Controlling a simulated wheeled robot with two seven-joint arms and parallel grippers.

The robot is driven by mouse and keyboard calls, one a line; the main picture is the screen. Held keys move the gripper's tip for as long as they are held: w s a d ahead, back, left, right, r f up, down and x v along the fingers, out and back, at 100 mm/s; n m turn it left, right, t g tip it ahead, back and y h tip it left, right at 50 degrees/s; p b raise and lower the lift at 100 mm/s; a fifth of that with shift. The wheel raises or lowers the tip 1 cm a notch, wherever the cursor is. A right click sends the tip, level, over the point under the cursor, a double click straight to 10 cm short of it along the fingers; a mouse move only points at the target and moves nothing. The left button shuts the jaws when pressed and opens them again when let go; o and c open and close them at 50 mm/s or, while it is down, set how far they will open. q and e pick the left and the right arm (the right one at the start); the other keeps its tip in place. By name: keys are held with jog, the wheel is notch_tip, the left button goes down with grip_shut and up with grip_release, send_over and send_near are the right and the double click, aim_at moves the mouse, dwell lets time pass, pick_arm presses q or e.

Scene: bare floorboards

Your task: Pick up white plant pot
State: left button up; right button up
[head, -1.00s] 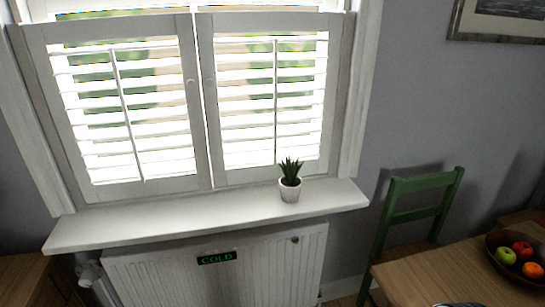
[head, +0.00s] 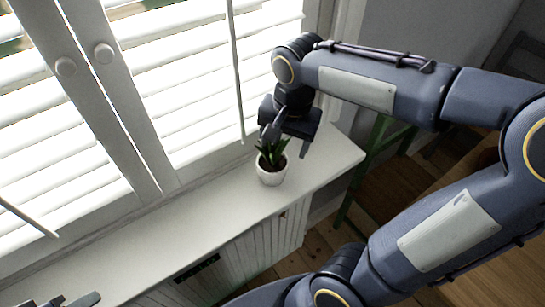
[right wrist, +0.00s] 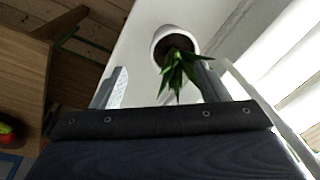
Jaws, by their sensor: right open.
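The white plant pot (head: 270,178) stands upright on the window sill, with a spiky green plant (head: 271,153) in it. My right gripper (head: 288,141) is open above and just behind the pot in the head view, close to the leaves. In the right wrist view the pot (right wrist: 156,46) lies ahead of the gripper (right wrist: 162,88), and the leaves (right wrist: 177,70) reach back between the two spread fingers. Nothing is held in it. Part of my left gripper (head: 70,300) shows at the bottom left edge of the head view; its jaws are mostly cut off.
The white sill (head: 215,212) is otherwise clear. Shuttered windows (head: 185,80) rise close behind the pot. A green chair (head: 365,165) and a wooden table (head: 500,275) stand at the right.

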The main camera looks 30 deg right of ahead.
aim_at(273, 148)
jog(key=w+m, duration=0.1)
jog(key=w+r+m+h, duration=0.1)
jog(key=w, duration=0.1)
jog(key=shift+w+g+h, duration=0.2)
jog(key=shift+g+h, duration=0.1)
jog(key=shift+w+f+m, duration=0.2)
jog(key=shift+w+m, duration=0.1)
jog(key=shift+m, duration=0.1)
jog(key=f, duration=0.5)
jog(key=f+p, duration=0.1)
jog(key=f, duration=0.1)
jog(key=shift+w+d+f, duration=0.1)
jog(key=shift+w+f, duration=0.1)
jog(key=shift+w, duration=0.2)
grip_shut()
